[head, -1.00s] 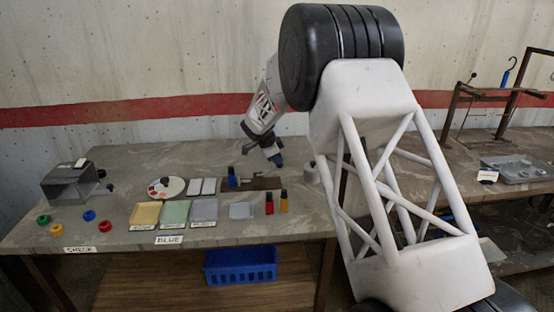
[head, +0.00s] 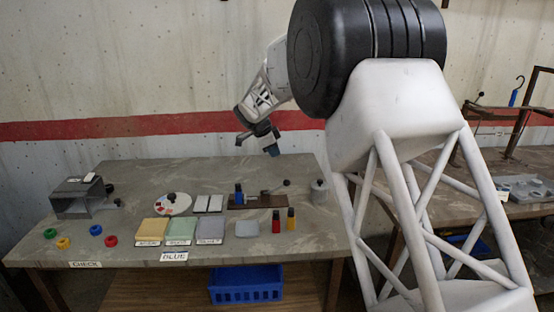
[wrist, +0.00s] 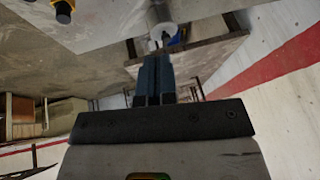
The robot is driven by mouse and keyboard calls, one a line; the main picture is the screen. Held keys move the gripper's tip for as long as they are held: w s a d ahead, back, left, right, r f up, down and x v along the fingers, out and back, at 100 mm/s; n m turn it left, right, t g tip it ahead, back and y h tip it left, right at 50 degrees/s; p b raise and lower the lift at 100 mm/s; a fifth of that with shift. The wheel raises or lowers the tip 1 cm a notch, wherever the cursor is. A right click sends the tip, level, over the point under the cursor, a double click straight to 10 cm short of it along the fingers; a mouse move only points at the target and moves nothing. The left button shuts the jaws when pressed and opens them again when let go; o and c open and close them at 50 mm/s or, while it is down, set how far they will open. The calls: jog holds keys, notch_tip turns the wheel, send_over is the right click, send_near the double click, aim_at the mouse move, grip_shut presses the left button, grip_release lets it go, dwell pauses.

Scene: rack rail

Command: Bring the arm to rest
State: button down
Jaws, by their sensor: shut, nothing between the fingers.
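My gripper (head: 271,149) is in the air above the back of the workbench (head: 120,232), to the right of its middle in the head view. In the wrist view its two blue-grey fingers (wrist: 154,82) lie side by side, shut with nothing between them. My large white and black arm fills the right half of the head view and hides part of the bench's right end. The gripper touches nothing that I can see.
Below the gripper stand a brown fixture with a blue part (head: 239,194), a grey cylinder (head: 319,190), and red (head: 276,222) and yellow (head: 291,219) bottles. Coloured trays (head: 181,230), rings (head: 96,230) and a grey box (head: 78,199) stand farther left. A blue crate (head: 246,285) is underneath.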

jog(key=shift+s+a+r, duration=0.1)
jog(key=shift+r, duration=0.3)
jog(key=s+d+r+n+y, duration=0.1)
jog(key=s+d+r+n, duration=0.2)
jog(key=s, duration=0.7)
jog(key=s+d+r+n+y, duration=0.1)
jog(key=s+d+r+n, duration=0.2)
jog(key=s, duration=0.7)
jog(key=s+d+r+n, duration=0.3)
jog(key=s, duration=0.7)
jog(key=s+d+f+n+y, duration=0.1)
jog(key=s+f+n, duration=0.1)
jog(key=s, duration=0.8)
jog(key=s+f+n+y, duration=0.1)
jog(key=s+f+n, duration=0.1)
jog(key=s, duration=0.8)
jog(key=s+d+f+n, duration=0.1)
jog(key=s+n, duration=0.3)
jog(key=s, duration=0.7)
jog(key=shift+d+f+y, duration=0.35)
jog(key=shift+f+y, duration=0.05)
jog(key=shift+f, duration=0.5)
